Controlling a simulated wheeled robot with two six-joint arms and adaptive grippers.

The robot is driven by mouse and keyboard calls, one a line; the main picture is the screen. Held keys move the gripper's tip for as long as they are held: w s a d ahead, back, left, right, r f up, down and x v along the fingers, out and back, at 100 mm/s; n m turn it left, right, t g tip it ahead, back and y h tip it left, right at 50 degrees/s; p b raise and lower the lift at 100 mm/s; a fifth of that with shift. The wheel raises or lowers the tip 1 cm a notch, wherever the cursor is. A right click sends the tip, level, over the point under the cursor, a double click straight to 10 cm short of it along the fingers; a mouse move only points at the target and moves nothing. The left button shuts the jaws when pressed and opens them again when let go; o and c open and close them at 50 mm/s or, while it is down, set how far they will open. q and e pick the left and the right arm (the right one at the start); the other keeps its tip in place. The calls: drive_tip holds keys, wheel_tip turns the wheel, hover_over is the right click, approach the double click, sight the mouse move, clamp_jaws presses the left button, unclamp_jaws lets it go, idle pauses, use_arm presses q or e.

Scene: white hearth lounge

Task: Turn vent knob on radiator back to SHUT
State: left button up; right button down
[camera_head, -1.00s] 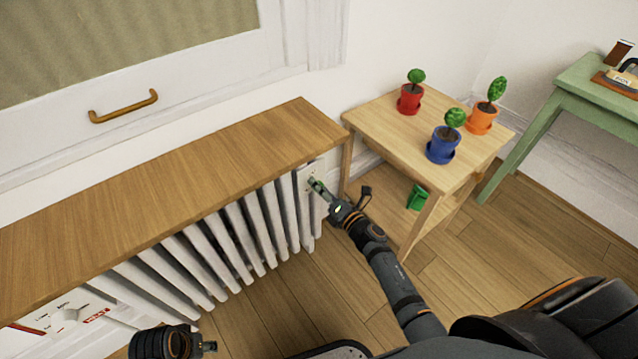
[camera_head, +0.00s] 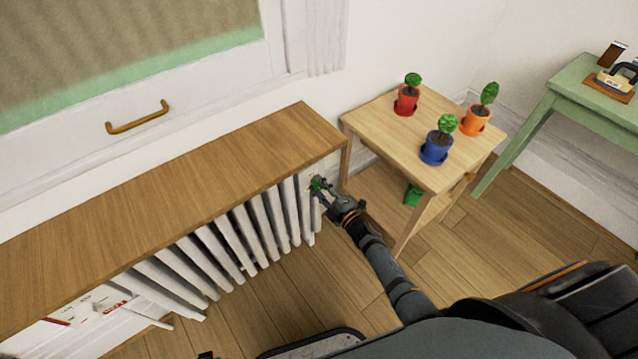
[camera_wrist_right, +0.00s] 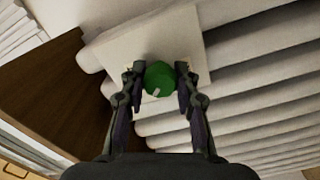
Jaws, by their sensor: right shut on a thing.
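The white radiator (camera_head: 262,223) stands under a wooden shelf. A green vent knob (camera_wrist_right: 159,79) sits on a pale plate (camera_wrist_right: 190,48) at the radiator's right end; a pale mark shows on the knob's lower left in the right wrist view. My right gripper (camera_head: 321,187) is at that end, and in the right wrist view its two fingers (camera_wrist_right: 159,84) are closed on the knob, one on each side. In the head view the gripper mostly covers the knob. I cannot read any SHUT label. Of my left arm, only a dark tip shows at the bottom edge; its gripper cannot be made out.
The wooden shelf (camera_head: 180,195) overhangs the radiator. A small wooden table (camera_head: 390,125) with red, blue and orange plant pots stands right of my right gripper, a green can (camera_head: 412,195) on its lower shelf. A green table (camera_head: 590,110) stands far right.

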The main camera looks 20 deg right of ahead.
drive_tip(key=m+p, duration=0.1)
drive_tip(key=m, duration=0.2)
drive_tip(key=shift+r+m+p, duration=0.1)
drive_tip(key=shift+m+p, duration=0.2)
drive_tip(key=shift+m, duration=0.1)
use_arm(q)
drive_tip(key=s, duration=0.2)
drive_tip(key=s+f+p, duration=0.1)
drive_tip(key=s, duration=0.2)
drive_tip(key=shift+s+a+f, duration=0.15)
drive_tip(key=shift+s+a, duration=0.05)
drive_tip(key=shift+s, duration=0.05)
use_arm(e)
drive_tip(key=m, duration=0.4)
use_arm(q)
drive_tip(key=shift+s, duration=0.15)
use_arm(e)
drive_tip(key=shift+m, duration=0.3)
drive_tip(key=c, duration=1)
unclamp_jaws()
drive_tip(key=v, duration=1.2)
